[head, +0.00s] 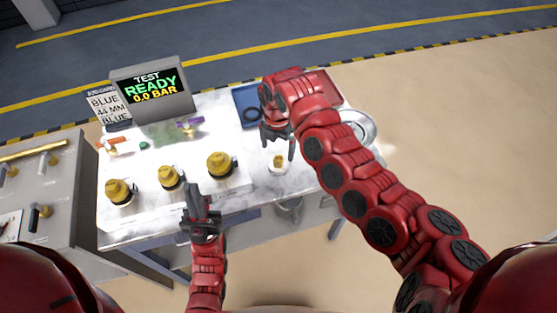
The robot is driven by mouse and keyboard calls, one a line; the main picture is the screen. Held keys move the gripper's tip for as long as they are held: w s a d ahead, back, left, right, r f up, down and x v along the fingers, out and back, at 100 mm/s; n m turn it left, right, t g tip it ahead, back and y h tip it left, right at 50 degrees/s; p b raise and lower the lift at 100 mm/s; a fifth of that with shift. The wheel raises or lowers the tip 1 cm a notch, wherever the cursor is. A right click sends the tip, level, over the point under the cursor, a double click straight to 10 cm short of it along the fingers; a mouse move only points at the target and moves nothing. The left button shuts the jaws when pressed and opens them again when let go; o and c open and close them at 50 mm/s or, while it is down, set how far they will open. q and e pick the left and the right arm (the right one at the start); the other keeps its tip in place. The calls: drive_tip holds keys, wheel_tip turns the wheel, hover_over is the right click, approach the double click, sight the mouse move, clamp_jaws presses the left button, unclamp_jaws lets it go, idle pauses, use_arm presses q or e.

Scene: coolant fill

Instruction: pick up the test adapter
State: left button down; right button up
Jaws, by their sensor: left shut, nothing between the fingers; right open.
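A small brass-coloured piece (278,160) sits on a white pad near the table's right front; it may be the test adapter, but I cannot tell for sure. My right gripper (278,146) is open just above and behind it, fingers pointing down, apparently not holding it. Three gold caps on black bases, left (118,190), middle (171,177) and right (220,165), stand in a row on the white tabletop. My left gripper (194,196) is shut and empty near the table's front edge, in front of the middle and right caps.
A display (150,92) reads "TEST READY 0.0 BAR"; a card (106,105) beside it reads "BLUE 44 MM BLUE". A blue tray (243,94) holds a black ring. A red tray (326,86) and a silver bowl (365,125) lie by my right arm. A grey bench (60,205) stands left.

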sight(278, 159)
drive_tip(key=shift+s+f, duration=0.1)
drive_tip(key=shift+f, duration=0.2)
drive_tip(key=f+p, duration=0.1)
drive_tip(key=f, duration=0.1)
drive_tip(key=f+p, duration=0.2)
drive_tip(key=shift+s+f, duration=0.2)
drive_tip(key=shift+f, duration=0.1)
drive_tip(key=shift+w+d+f, duration=0.1)
drive_tip(key=shift+d+f, duration=0.05)
drive_tip(key=shift+f, duration=0.25)
drive_tip(key=c, duration=1.3)
drive_tip(key=shift+r, duration=0.1)
